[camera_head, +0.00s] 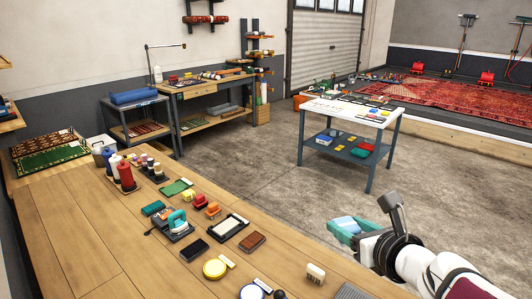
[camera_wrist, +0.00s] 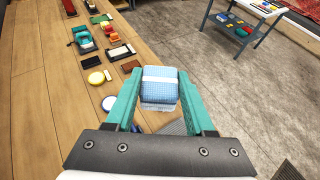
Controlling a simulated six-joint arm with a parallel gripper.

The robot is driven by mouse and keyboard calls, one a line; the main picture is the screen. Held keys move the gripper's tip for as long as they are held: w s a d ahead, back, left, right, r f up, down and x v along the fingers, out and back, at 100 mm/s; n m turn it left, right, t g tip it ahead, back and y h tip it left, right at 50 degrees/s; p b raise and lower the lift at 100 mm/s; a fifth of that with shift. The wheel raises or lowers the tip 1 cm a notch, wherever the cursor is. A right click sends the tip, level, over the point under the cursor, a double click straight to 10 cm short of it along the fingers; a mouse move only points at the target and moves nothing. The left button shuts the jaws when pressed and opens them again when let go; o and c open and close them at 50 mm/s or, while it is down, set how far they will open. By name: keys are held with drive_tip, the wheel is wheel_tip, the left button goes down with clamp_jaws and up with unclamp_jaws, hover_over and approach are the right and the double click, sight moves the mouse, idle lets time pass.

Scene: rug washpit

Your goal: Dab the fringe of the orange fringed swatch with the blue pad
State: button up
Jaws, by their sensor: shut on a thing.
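My gripper (camera_head: 350,228) is at the lower right of the head view, raised beyond the bench's right edge. Its teal fingers are shut on the blue pad (camera_head: 344,222). In the wrist view the blue pad (camera_wrist: 160,86) sits between the two fingers, with a pale band across it. The wrist view also shows part of the bench below and left of the pad. I cannot pick out the orange fringed swatch with certainty in either view; the small flat pieces on the white table are too small to tell apart.
The wooden bench (camera_head: 75,225) holds bottles, a yellow round tin (camera_head: 215,268), a black-framed tray (camera_head: 230,227), a brown block (camera_head: 252,242) and a pale brush (camera_head: 316,273). A white table (camera_head: 345,112) with several small items stands farther back. Concrete floor lies between them.

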drive_tip(key=w+d+f+n+g+y, duration=0.1)
drive_tip(key=w+d+f+n+y, duration=0.15)
drive_tip(key=f, duration=0.25)
drive_tip(key=w+d+f+n+y, duration=0.1)
drive_tip(key=w+d+f+y, duration=0.15)
drive_tip(key=f, duration=0.35)
drive_tip(key=s+d+f+n, duration=0.1)
drive_tip(key=f, duration=0.4)
drive_tip(key=s+f+n+g+y, duration=0.1)
drive_tip(key=f, duration=0.5)
drive_tip(key=s+d+f+n+g+y, duration=0.1)
drive_tip(key=f, duration=0.5)
drive_tip(key=shift+d+n, duration=0.25)
drive_tip(key=shift+d, duration=0.1)
drive_tip(key=shift+w+f, duration=0.1)
drive_tip(key=shift+f, duration=0.4)
drive_tip(key=shift+f+g, duration=0.3)
drive_tip(key=shift+f, duration=0.4)
wheel_tip(320, 180, up, 7)
drive_tip(key=shift+r, duration=0.1)
idle(0.4)
drive_tip(key=shift+r, duration=0.1)
